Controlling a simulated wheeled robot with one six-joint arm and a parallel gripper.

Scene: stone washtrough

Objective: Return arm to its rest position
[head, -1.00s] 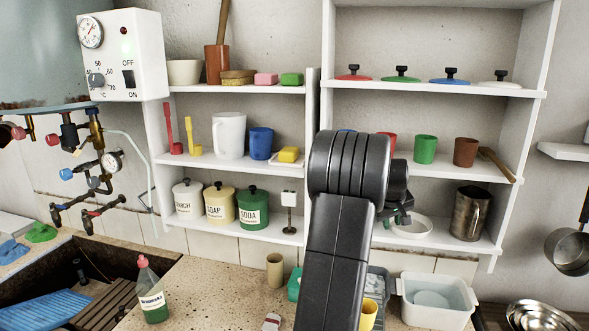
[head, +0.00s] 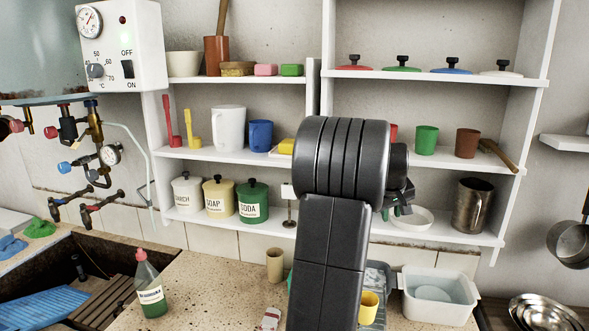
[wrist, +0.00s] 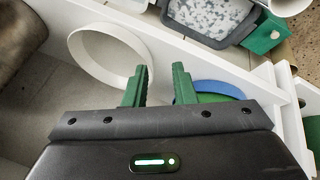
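My arm rises through the middle of the head view, its dark elbow in front of the shelf unit. My gripper (head: 403,205) shows only partly there, behind the arm, at the lower right shelf. In the wrist view my gripper (wrist: 160,88) has its two green fingers apart with nothing between them. A white round dish (head: 418,219) on the lower shelf shows close to the gripper; in the wrist view a white ring-shaped rim (wrist: 110,52) lies left of the fingers. A blue rim (wrist: 222,88) with green inside lies just beyond the right finger.
The right lower shelf (head: 455,236) also holds a metal jug (head: 470,208). Above stand a green cup (head: 426,140) and a brown cup (head: 467,142). On the counter are a yellow cup (head: 368,307), a white tub (head: 437,300) and a green bottle (head: 149,286). The counter's left part is fairly clear.

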